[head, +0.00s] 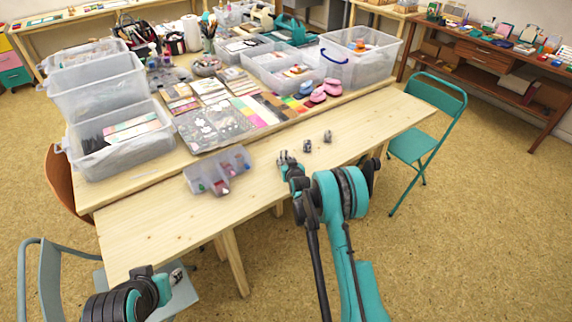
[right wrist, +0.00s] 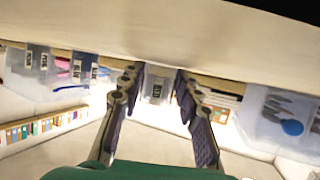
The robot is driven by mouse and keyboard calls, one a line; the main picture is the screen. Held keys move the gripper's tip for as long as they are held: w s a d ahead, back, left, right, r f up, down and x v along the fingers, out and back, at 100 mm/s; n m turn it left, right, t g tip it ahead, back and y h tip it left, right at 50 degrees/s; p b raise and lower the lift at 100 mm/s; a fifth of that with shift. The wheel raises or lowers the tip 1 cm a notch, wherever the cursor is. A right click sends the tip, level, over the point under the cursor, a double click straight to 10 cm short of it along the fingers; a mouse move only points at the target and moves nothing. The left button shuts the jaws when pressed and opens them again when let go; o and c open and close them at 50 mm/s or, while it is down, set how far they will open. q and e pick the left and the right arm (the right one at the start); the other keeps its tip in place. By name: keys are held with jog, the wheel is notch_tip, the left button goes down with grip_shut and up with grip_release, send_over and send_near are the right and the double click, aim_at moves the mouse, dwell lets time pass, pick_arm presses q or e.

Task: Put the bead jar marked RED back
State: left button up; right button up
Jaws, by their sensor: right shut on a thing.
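My right gripper (head: 287,160) is over the front table, just right of a clear compartment box (head: 235,160) that holds small jars with red and other coloured contents. In the right wrist view, which is turned upside down, the right gripper (right wrist: 157,88) is shut on a small clear jar (right wrist: 157,91) with a dark label. I cannot read its word. Two more small jars stand on the table to the right, a nearer one (head: 307,146) and a farther one (head: 327,136). My left gripper (head: 175,275) is low at the left, away from the jars; its fingers are too small to judge.
Behind are stamps, inkpads and a clear tray (head: 213,127) on the back table. Large clear bins (head: 122,140) stand at the left and another (head: 365,65) at the back right. The front table (head: 165,222) is bare at its left end. A teal chair (head: 415,145) is at the right.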

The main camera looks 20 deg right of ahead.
jog(key=shift+r, duration=0.15)
jog(key=o, duration=1.2)
jog(key=shift+c, duration=0.2)
